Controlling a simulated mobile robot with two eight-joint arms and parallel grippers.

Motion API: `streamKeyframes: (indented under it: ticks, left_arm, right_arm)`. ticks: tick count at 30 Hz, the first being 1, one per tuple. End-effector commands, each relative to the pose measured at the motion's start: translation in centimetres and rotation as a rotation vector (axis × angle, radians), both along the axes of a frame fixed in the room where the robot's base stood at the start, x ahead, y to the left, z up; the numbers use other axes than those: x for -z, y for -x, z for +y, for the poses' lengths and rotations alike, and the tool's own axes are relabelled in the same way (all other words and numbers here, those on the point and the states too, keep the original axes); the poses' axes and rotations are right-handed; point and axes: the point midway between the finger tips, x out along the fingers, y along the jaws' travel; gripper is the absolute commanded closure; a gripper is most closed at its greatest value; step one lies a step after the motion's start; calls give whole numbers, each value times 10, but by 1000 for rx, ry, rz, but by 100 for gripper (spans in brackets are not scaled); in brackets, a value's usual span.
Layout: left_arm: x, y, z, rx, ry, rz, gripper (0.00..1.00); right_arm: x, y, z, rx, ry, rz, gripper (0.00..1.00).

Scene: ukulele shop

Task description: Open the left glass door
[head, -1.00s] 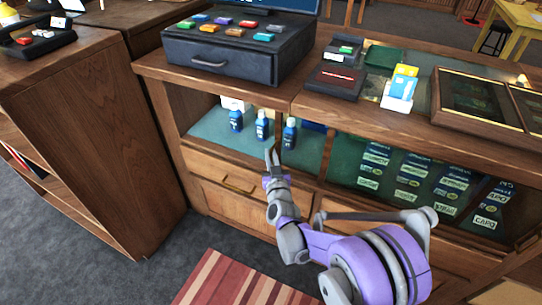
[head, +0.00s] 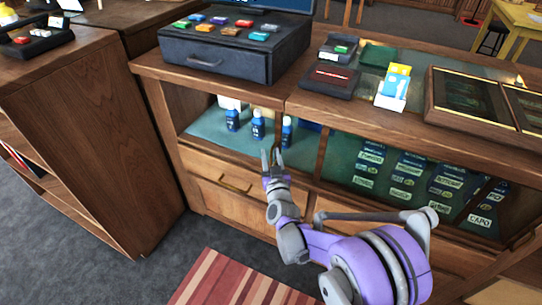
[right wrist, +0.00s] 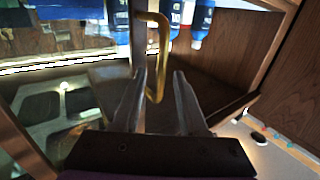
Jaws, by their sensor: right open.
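The left glass door (head: 215,143) is the clear front of the counter's left bay, with several blue bottles (head: 257,125) behind it. It looks closed. My right gripper (head: 271,158) is in front of the door's right side, fingers pointing at it. In the right wrist view, a brass handle (right wrist: 164,45) stands upright ahead of the open fingers (right wrist: 160,80), and its lower end shows between them. The fingers are not shut on it; I cannot tell whether they touch it. My left gripper is not in view.
A dark display case (head: 235,55) and a card holder (head: 393,90) stand on the counter top. A wooden drawer (head: 228,185) is below the glass. A wooden cabinet (head: 100,140) stands at the left. A striped rug (head: 235,280) lies on the floor in front.

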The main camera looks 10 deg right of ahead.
Motion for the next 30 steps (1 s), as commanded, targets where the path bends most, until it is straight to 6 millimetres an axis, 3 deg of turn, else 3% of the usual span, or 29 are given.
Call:
streamKeyframes:
  ticks: [8, 21, 30]
  left_arm:
    - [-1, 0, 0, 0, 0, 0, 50]
    - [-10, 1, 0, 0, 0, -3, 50]
    - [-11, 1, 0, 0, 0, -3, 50]
  right_arm:
    - [0, 5, 0, 0, 0, 0, 58]
    - [-1, 85, 3, -1, -1, 0, 58]
    - [0, 108, 4, 0, -1, 0, 58]
